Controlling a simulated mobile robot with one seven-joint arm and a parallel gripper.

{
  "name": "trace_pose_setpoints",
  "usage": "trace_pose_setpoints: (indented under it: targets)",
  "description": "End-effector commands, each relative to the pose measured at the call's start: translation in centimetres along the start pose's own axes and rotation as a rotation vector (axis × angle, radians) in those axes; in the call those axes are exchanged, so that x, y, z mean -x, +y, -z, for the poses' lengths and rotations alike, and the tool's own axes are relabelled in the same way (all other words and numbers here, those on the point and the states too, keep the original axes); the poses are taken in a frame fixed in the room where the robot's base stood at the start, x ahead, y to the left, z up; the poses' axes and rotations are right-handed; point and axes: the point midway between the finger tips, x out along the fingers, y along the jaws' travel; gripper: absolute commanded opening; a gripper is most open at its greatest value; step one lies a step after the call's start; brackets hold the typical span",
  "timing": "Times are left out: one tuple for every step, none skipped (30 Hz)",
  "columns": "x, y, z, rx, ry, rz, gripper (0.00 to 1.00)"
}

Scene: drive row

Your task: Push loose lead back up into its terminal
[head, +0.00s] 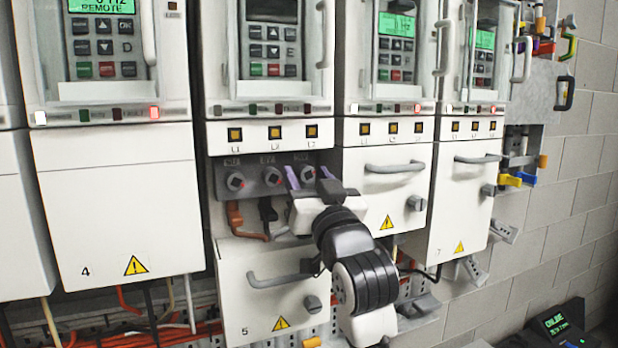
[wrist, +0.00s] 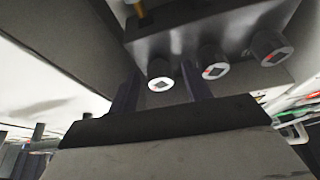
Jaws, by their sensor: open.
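The grey terminal block (head: 252,180) of drive 5 is exposed above its lowered cover, with three round screw terminals in a row. An orange lead (head: 235,217) hangs under the left terminal and a black lead (head: 267,211) under the middle one. My gripper (head: 307,176) is open, its purple fingers on either side of the right terminal (head: 307,174). The wrist view shows the fingers (wrist: 160,90) flanking the nearest terminal screw (wrist: 160,76), with nothing seen held between them. Any lead under the right terminal is hidden by my gripper. I cannot tell which lead is loose.
Drive 5's white cover (head: 262,325) hangs below the block, with a grey handle (head: 280,280) and a knob. Closed drives stand on both sides, the right neighbour's handle (head: 394,167) sticking out. Orange cables (head: 195,331) run along the bottom. A tool board (head: 535,90) is at right.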

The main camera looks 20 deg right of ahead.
Motion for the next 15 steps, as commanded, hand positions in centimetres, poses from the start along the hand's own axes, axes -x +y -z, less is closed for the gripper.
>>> trace_pose_setpoints:
  targets:
    - [0.02, -0.01, 0.01, 0.000, 0.000, 0.000, 0.45]
    - [0.02, 0.00, 0.02, 0.000, 0.000, 0.000, 0.41]
    - [0.02, -0.01, 0.02, 0.000, 0.000, 0.000, 0.36]
    - [0.02, -0.01, 0.02, 0.000, 0.000, 0.000, 0.32]
    - [0.03, 0.00, 0.02, 0.000, 0.000, 0.000, 0.28]
    - [0.03, -0.01, 0.03, 0.000, 0.000, 0.000, 0.23]
    - [0.03, -0.01, 0.03, 0.000, 0.000, 0.000, 0.19]
    - [0.03, -0.01, 0.03, 0.000, 0.000, 0.000, 0.15]
    - [0.04, -0.01, 0.03, 0.000, 0.000, 0.000, 0.09]
    - [0.04, -0.01, 0.04, 0.000, 0.001, 0.000, 0.06]
    - [0.04, -0.01, 0.04, 0.000, 0.001, 0.000, 0.02]
    - [0.04, -0.01, 0.04, 0.000, 0.001, 0.000, 0.00]
    - [0.04, -0.01, 0.04, 0.000, 0.001, 0.000, 0.00]
    - [0.04, -0.01, 0.04, 0.000, 0.001, 0.000, 0.00]
    - [0.05, -0.01, 0.04, 0.000, 0.001, 0.000, 0.00]
